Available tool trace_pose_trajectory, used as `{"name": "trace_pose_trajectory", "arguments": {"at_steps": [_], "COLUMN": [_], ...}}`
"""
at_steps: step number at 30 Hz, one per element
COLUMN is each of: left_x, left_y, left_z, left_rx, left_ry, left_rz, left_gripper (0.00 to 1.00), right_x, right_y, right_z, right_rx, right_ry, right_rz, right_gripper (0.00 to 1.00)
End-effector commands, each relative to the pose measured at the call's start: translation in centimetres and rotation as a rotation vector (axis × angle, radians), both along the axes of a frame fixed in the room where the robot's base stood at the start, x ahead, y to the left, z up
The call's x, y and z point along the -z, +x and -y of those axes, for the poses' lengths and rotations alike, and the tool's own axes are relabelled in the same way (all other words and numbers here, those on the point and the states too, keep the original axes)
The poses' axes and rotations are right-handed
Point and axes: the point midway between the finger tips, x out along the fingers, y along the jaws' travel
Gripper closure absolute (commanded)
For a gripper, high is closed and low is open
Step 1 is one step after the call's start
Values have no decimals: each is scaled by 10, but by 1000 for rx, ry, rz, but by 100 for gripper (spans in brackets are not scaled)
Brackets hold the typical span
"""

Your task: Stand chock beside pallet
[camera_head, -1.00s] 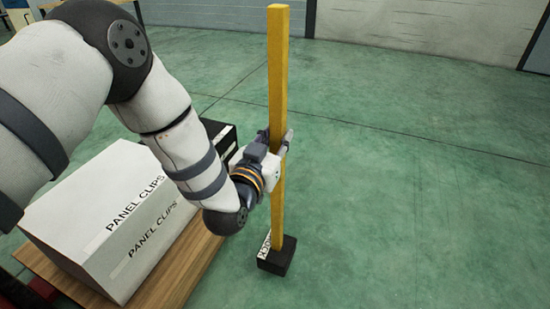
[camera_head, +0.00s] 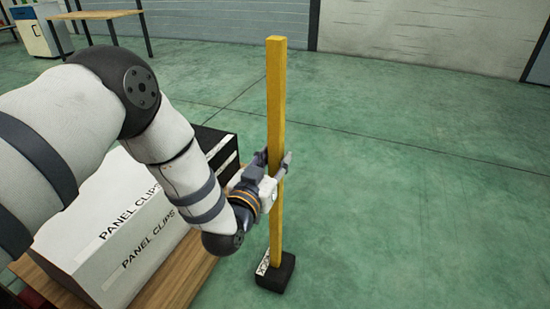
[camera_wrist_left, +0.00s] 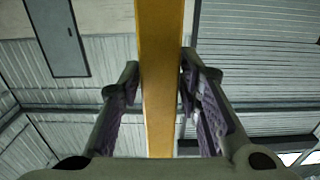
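The chock is a black block (camera_head: 275,273) with a white label on its side and a tall yellow post (camera_head: 275,90) rising from it, close to upright. My left gripper (camera_head: 280,168) is shut around the post at about mid-height. In the left wrist view the post (camera_wrist_left: 161,80) runs between the two fingers, whose tips meet its sides. The block is at or just above the green floor; I cannot tell if it touches. The wooden pallet (camera_head: 182,283) lies to the left of the block, apart from it, partly hidden by my arm. My right gripper is out of view.
A white box (camera_head: 130,250) marked PANEL CLIPS and a black box (camera_head: 212,140) sit on the pallet. The floor (camera_head: 420,210) to the right is clear. A table (camera_head: 110,14) and a white cabinet (camera_head: 40,35) stand far back at the left.

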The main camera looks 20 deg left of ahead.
Motion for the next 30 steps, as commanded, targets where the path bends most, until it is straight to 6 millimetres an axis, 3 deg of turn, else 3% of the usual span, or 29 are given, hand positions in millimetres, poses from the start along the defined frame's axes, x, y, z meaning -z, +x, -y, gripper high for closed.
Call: {"name": "trace_pose_trajectory", "arguments": {"at_steps": [11, 22, 26, 30], "left_x": [-5, -7, -5, -4], "left_y": [-2, -94, -114, -120], "left_z": [0, -3, -4, -4], "left_rx": [0, 0, 0, -1], "left_ry": [0, 0, 0, 0], "left_rz": [0, -2, -1, 0], "left_gripper": [56, 56, 56, 56], "right_x": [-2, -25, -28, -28], "right_y": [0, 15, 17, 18], "right_z": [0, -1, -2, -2], "right_rx": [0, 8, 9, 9], "right_ry": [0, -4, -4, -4], "right_rz": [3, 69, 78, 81], "right_gripper": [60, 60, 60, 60]}}
